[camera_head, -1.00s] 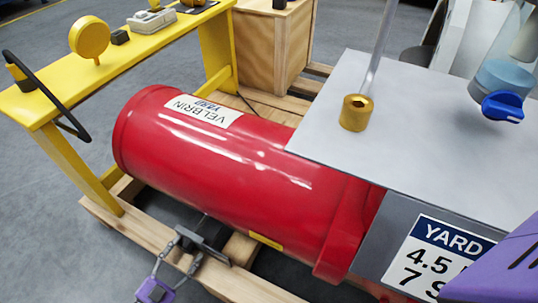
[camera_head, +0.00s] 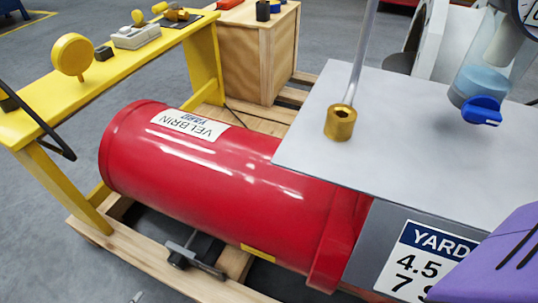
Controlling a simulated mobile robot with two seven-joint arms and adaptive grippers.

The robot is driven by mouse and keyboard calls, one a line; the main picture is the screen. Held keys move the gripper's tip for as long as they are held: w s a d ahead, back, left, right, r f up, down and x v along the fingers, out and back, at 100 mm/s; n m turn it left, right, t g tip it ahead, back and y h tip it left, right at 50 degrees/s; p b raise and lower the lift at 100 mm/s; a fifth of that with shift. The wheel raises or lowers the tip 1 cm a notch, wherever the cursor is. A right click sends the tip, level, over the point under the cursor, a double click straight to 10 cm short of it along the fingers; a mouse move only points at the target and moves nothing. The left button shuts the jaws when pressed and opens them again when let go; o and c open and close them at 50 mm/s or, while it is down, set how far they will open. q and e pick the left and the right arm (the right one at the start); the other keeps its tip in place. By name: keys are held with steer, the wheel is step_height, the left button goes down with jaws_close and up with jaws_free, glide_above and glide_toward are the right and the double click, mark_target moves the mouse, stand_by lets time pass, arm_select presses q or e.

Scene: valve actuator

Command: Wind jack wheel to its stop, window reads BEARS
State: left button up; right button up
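A red cylinder (camera_head: 215,175) labelled VELBRIN YARD lies on a wooden skid (camera_head: 125,255). Below it, a dark grey block with a grey crossbar and a rounded end (camera_head: 195,255) sits between the skid timbers; I cannot tell whether this is the jack. No handwheel is clearly seen there, and no window reading BEARS is legible. A small grey tip, probably of my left gripper (camera_head: 137,297), shows at the bottom edge, apart from the crossbar; the rest is out of frame. A purple link of mine fills the lower right corner. My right gripper is out of view.
A yellow bench (camera_head: 110,75) with small items stands at left. A wooden crate (camera_head: 245,55) stands behind. A grey plate (camera_head: 430,150) at right carries a brass fitting (camera_head: 340,123) on a rod and a blue-knobbed part (camera_head: 480,110). Floor is clear at lower left.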

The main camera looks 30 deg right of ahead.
mark_target(176, 267)
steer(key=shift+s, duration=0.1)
arm_select(q)
steer(key=w+d+n, duration=0.1)
steer(key=w+d, duration=0.1)
steer(key=d, duration=0.1)
steer(key=w+d+n, duration=0.2)
steer(key=d, duration=0.1)
steer(key=w+d+n, duration=0.2)
steer(key=d, duration=0.1)
steer(key=shift+w, duration=0.2)
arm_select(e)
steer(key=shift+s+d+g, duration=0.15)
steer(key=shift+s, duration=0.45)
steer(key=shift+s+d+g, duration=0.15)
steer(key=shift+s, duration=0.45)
arm_select(q)
steer(key=c, duration=1.1)
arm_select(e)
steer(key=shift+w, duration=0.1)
